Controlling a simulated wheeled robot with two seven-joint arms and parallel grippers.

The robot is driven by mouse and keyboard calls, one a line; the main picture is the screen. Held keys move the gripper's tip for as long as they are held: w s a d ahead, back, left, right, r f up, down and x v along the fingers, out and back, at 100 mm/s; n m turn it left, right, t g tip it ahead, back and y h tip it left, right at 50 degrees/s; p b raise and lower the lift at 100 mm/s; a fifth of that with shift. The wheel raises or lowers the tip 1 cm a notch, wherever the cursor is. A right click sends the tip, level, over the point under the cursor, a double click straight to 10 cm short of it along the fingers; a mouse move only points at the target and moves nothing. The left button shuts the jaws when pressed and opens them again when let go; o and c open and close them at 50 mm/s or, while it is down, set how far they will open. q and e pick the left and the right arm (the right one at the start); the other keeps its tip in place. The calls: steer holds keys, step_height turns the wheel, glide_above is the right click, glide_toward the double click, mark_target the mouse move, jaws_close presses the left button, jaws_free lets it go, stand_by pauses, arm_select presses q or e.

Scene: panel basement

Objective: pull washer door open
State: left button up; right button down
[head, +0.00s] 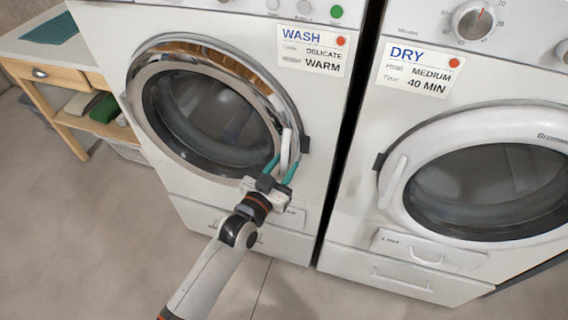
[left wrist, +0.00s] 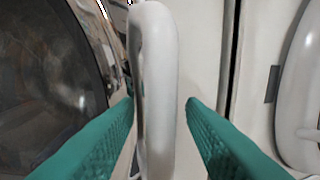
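The washer (head: 313,110) is the white machine on the left with the "WASH" label. Its round door (head: 148,128) has a chrome rim and dark glass and looks shut. The white upright door handle (head: 285,148) is on the door's right side. My left gripper (head: 281,168) is at the handle from below and in front, its two teal fingers apart. In the left wrist view the handle (left wrist: 155,85) stands between the fingers of the gripper (left wrist: 161,102), close to the left finger, with a gap to the right one. My right gripper is not in view.
A dryer (head: 350,190) with a white-rimmed door stands close on the right, past a narrow dark gap. A wooden shelf table (head: 70,78) with folded cloths is at the far left. The floor (head: 90,230) in front of the washer is clear on the left.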

arm_select(q)
steer(key=shift+w+d, duration=0.2)
steer(key=shift+w, duration=0.05)
jaws_close()
